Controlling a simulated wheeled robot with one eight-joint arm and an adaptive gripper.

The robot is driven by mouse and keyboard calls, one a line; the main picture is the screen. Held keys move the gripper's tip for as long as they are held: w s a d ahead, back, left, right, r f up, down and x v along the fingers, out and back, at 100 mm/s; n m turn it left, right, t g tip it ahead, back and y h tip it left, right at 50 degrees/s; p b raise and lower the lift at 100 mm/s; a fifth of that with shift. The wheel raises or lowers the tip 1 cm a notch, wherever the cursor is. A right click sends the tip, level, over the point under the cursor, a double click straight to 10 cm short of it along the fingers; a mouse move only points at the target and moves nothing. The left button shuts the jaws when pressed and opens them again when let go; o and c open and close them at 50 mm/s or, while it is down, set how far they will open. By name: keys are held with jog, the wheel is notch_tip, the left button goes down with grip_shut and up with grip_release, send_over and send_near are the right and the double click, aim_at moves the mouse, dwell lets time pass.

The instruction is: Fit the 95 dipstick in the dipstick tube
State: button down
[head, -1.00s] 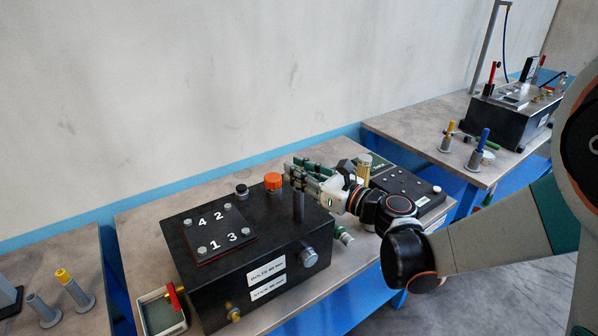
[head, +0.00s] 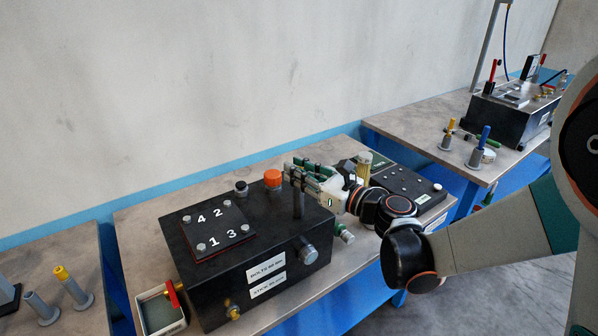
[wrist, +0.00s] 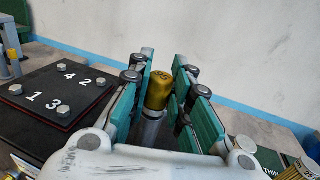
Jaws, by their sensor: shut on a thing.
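The 95 dipstick shows its yellow head (wrist: 158,90) between the green fingers in the wrist view, with part of a mark on top. My gripper (head: 298,172) is shut on it, above the right part of the black engine block (head: 225,280). The dipstick tube (head: 298,206) is a dark grey upright post on the block's top, directly below the fingers. In the wrist view a light grey cylinder (wrist: 150,130) shows right under the yellow head. My fingers hide the dipstick in the head view, and I cannot tell how deep it sits.
An orange cap (head: 273,179) stands just left of my gripper on the block. A numbered plate with bolts (head: 216,230) lies further left. A tray (head: 160,312) sits at the block's left end. A dark green-black box (head: 405,185) lies to the right.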

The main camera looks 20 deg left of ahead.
jog(key=shift+f, duration=0.2)
jog(key=c, duration=1.4)
grip_release()
jog(key=v, duration=1.2)
